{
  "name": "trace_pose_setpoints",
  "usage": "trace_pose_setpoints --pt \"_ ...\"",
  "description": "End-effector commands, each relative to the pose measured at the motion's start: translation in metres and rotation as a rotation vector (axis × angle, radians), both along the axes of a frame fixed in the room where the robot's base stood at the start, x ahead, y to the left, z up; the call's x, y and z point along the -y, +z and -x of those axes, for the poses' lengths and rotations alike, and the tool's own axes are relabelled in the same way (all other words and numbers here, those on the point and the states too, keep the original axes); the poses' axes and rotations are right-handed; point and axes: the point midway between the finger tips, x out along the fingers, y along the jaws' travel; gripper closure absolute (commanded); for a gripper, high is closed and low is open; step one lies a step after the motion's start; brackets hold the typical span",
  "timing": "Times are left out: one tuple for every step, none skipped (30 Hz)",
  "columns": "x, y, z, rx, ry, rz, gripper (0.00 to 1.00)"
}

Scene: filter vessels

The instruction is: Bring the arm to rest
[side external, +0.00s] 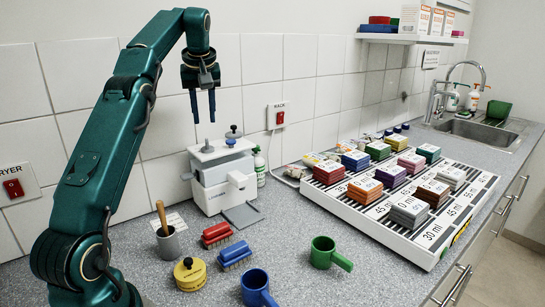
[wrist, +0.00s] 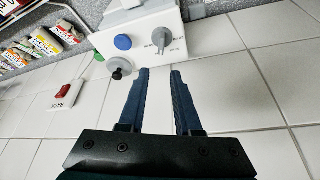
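My gripper (side external: 203,108) hangs in the air above the white machine at the back of the counter, pointing down. In the wrist view my gripper (wrist: 160,72) shows two blue fingers set apart with nothing between them. My teal arm (side external: 100,160) rises at the left and bends over at the top. Nothing touches the fingers.
A white machine (side external: 223,178) stands below my gripper against the tiled wall. A rack (side external: 385,235) of coloured blocks is right.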

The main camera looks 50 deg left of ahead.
Motion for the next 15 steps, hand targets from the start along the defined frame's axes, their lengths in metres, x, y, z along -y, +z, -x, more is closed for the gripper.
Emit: trace_pose_setpoints --pt "0.000 0.001 0.000 0.000 0.000 -0.001 0.68" --pt "0.000 0.001 0.000 0.001 0.000 -0.001 0.68" --pt "0.000 0.001 0.000 0.000 0.000 -0.001 0.68" --pt "0.000 0.001 0.000 0.000 0.000 0.000 0.68" --pt "0.000 0.001 0.000 0.000 0.000 0.000 0.68" --pt "0.000 0.001 0.000 0.000 0.000 0.000 0.68" --pt "0.000 0.001 0.000 0.000 0.000 0.000 0.68" --pt "0.000 0.001 0.000 0.000 0.000 0.000 0.68" --pt "0.001 0.001 0.000 0.000 -0.001 0.000 0.68" --pt "0.002 0.001 -0.001 0.001 -0.006 -0.001 0.68" --pt "0.005 0.003 -0.003 0.005 -0.013 -0.003 0.68" --pt "0.009 0.010 -0.006 0.017 -0.027 -0.015 0.68" --pt "0.015 0.017 -0.008 0.032 -0.041 -0.027 0.68" --pt "0.021 0.025 -0.009 0.045 -0.055 -0.036 0.68" --pt "0.032 0.034 -0.010 0.056 -0.080 -0.045 0.68"
